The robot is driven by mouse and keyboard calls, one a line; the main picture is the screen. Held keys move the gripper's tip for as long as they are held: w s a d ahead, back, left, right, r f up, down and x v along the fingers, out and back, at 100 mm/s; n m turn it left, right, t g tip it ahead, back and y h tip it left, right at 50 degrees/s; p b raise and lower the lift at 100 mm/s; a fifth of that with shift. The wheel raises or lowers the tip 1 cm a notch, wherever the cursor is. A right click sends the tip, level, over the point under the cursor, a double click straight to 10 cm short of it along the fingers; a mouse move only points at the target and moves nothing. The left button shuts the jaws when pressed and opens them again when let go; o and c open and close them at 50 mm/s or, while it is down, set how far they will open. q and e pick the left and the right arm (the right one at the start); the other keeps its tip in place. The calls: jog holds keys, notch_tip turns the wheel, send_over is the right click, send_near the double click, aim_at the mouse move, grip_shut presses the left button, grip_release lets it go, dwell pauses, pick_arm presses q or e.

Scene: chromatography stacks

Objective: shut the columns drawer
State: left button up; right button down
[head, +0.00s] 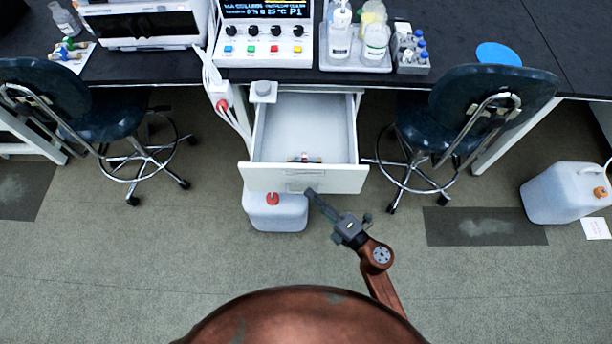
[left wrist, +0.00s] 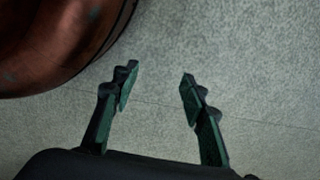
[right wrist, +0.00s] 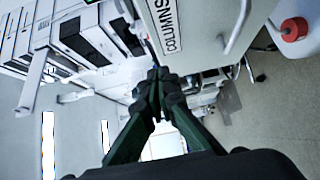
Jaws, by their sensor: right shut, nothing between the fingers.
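The columns drawer (head: 303,179) is pulled out from under the bench, its white interior open to view. A small item with red on it (head: 305,158) lies inside near the front panel. My right gripper (head: 312,194) is shut and empty, its tips close to the lower edge of the drawer front; I cannot tell whether they touch. In the right wrist view, the drawer front (right wrist: 200,30) with its "COLUMNS" label and bar handle is just beyond the shut fingertips (right wrist: 158,78). My left gripper (left wrist: 158,82) is open and empty over bare floor; it is not in the head view.
A white jug with a red cap (head: 275,212) stands on the floor under the drawer front. Dark chairs stand left (head: 100,105) and right (head: 480,100) of the drawer. Another jug (head: 562,192) is at far right. A white cable (head: 225,105) hangs left of the drawer.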

jog(key=w, duration=0.1)
jog(key=w+a+b, duration=0.1)
jog(key=w, duration=0.1)
jog(key=w+a, duration=0.1)
jog(key=w, duration=0.1)
jog(key=shift+f, duration=0.1)
pick_arm(q)
jog(key=shift+w+d+r, duration=0.25)
jog(key=shift+w+r, duration=0.1)
jog(key=shift+r, duration=0.35)
jog(key=shift+w+d+r, duration=0.2)
jog(key=shift+w+r, duration=0.1)
jog(key=shift+r, duration=0.45)
jog(key=shift+w+d+r, duration=0.25)
jog(key=shift+w+r, duration=0.1)
jog(key=shift+r, duration=0.35)
pick_arm(e)
jog(key=shift+w, duration=0.6)
